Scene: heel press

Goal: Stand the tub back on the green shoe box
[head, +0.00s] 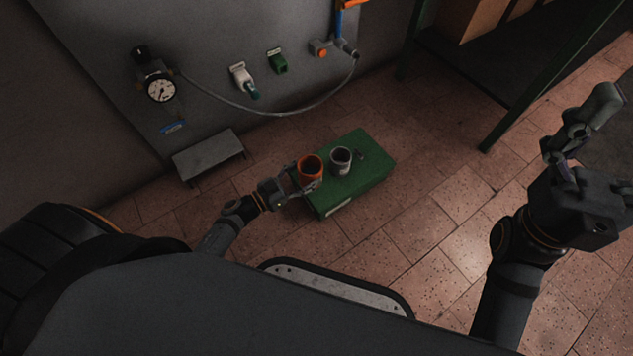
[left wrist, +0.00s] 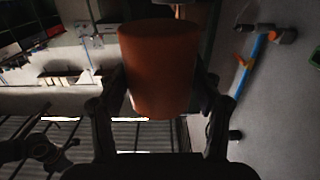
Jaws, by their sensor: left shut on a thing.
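An orange tub (head: 310,168) is held upright in my left gripper (head: 308,180), at the left end of the green shoe box (head: 345,199). The left wrist view shows the orange tub (left wrist: 160,70) between the two fingers of the left gripper (left wrist: 165,95). I cannot tell whether its base touches the box. A grey cup (head: 340,160) stands on the box just right of the tub. A small dark item (head: 361,155) lies on the lid to its right. My right gripper (head: 582,125) is raised at the far right, away from the box; its opening is unclear.
A low grey step (head: 208,157) stands by the wall, left of the box. A gauge (head: 160,88), a hose (head: 290,112) and small fittings hang on the wall panel. A green-framed shelf (head: 500,75) is at upper right. The tiled floor right of the box is clear.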

